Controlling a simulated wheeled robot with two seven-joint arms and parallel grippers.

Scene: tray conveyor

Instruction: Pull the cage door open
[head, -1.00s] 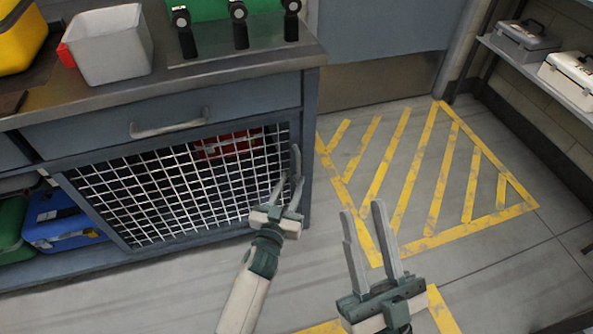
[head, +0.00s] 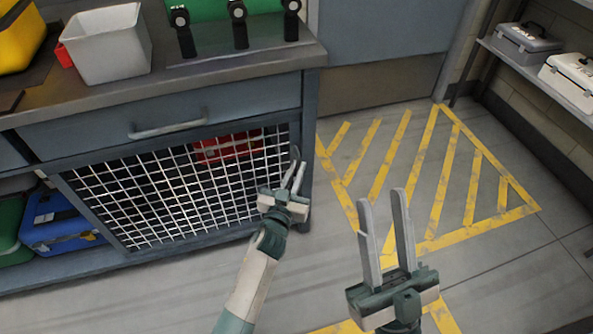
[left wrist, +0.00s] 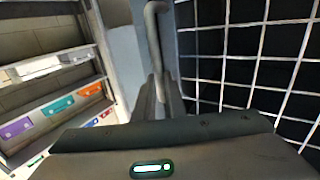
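The cage door (head: 180,186) is a white wire mesh in a blue-grey frame under the workbench. It looks closed. Its grey bar handle (head: 294,153) stands upright at the door's right edge, and the handle also shows in the left wrist view (left wrist: 154,35). My left gripper (head: 293,176) is at the handle, its fingers close together on either side of the bar. The fingers hide the handle's lower part. The mesh (left wrist: 250,65) is just right of the fingers in the left wrist view. My right gripper (head: 383,222) is open and empty above the floor.
A red box (head: 226,146) sits behind the mesh. A drawer with a handle (head: 168,128) is above the door. A blue case (head: 60,222) is on the open shelf at left. The yellow-striped floor (head: 425,170) to the right is clear.

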